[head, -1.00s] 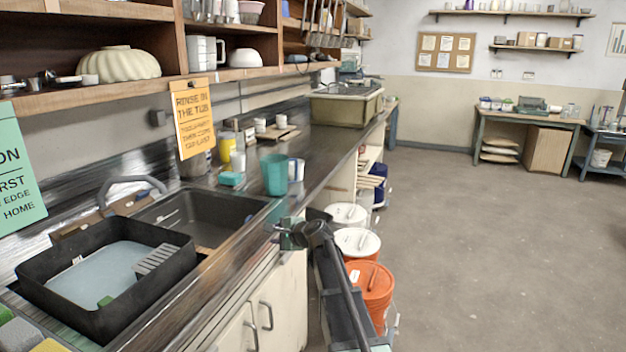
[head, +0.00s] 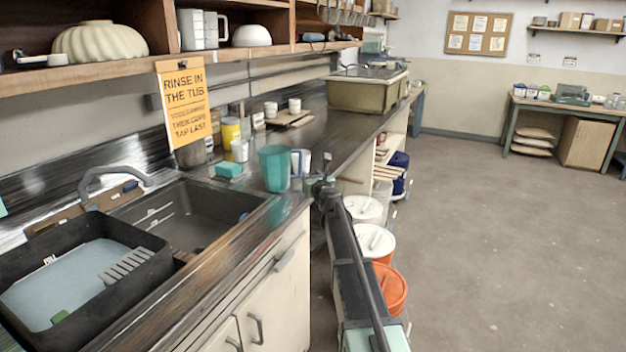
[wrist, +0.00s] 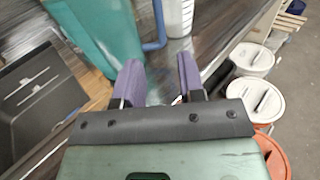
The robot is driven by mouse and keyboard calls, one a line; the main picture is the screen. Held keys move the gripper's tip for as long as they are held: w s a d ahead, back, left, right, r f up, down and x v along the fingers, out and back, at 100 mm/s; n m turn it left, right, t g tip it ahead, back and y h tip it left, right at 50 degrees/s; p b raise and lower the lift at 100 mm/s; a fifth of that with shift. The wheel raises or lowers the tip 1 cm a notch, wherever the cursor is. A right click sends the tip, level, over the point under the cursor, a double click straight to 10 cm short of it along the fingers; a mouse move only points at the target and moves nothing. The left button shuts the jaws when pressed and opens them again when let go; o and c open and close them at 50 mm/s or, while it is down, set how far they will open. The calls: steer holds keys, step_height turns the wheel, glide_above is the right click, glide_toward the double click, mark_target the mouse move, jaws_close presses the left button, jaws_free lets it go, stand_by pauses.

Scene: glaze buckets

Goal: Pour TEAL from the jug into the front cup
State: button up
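The teal jug (head: 274,168) stands upright on the metal counter by the sink's right corner. In the wrist view the jug (wrist: 108,35) is large at upper left, with its blue handle (wrist: 159,28) on its right side. My gripper (head: 322,187) is just right of the jug in the head view, above the counter edge. In the wrist view my gripper (wrist: 160,68) has its purple fingers apart with nothing between them, short of the handle. Two small pale cups, one (head: 271,109) and another (head: 294,105), stand farther back; I cannot tell which is the front cup.
A white marked container (wrist: 180,14) stands close behind the handle. A turquoise sponge (head: 229,170), a yellow container (head: 230,131) and a white bottle (head: 240,150) are left of the jug. A black tub (head: 150,265) sits over the sink. Lidded buckets (head: 375,243) stand on the floor.

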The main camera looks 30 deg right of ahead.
mark_target(301, 159)
steer(key=shift+w+d, duration=0.25)
steer(key=shift+w, duration=1.85)
steer(key=shift+w+d, duration=0.3)
steer(key=shift+w, duration=1.8)
steer(key=shift+w+d, duration=0.25)
steer(key=shift+w, duration=1.85)
jaws_close()
steer(key=shift+s+r, duration=0.1)
steer(key=shift+r, duration=0.05)
steer(key=shift+r+p, duration=0.85)
steer(key=shift+p, duration=0.2)
